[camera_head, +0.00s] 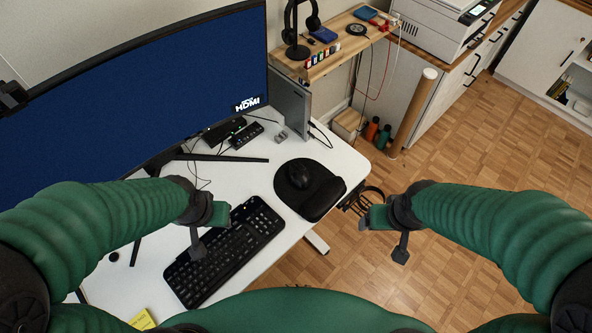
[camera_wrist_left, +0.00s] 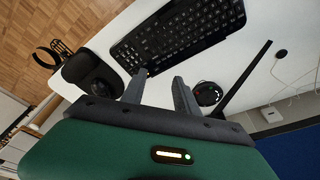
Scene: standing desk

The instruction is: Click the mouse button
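A black mouse (camera_head: 299,176) lies on a black mouse pad (camera_head: 322,198) with a raised wrist rest, near the desk's right edge. In the left wrist view the mouse (camera_wrist_left: 103,87) and pad (camera_wrist_left: 78,66) are at the left, the mouse partly hidden by my gripper. My left gripper (camera_head: 209,228) is open and empty above the black keyboard (camera_head: 241,244), to the left of the mouse; its two separated fingers (camera_wrist_left: 159,90) show in the left wrist view. My right gripper (camera_head: 388,233) is open and empty over the floor, right of the pad and beyond the desk edge.
A large curved monitor (camera_head: 140,95) stands along the back left of the white desk (camera_head: 228,182). A grey box-like device (camera_head: 290,103) and small black boxes (camera_head: 238,133) are behind the pad. A black ring-shaped item (camera_head: 366,197) hangs at the desk's right edge. A yellow note (camera_head: 142,320) lies at front.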

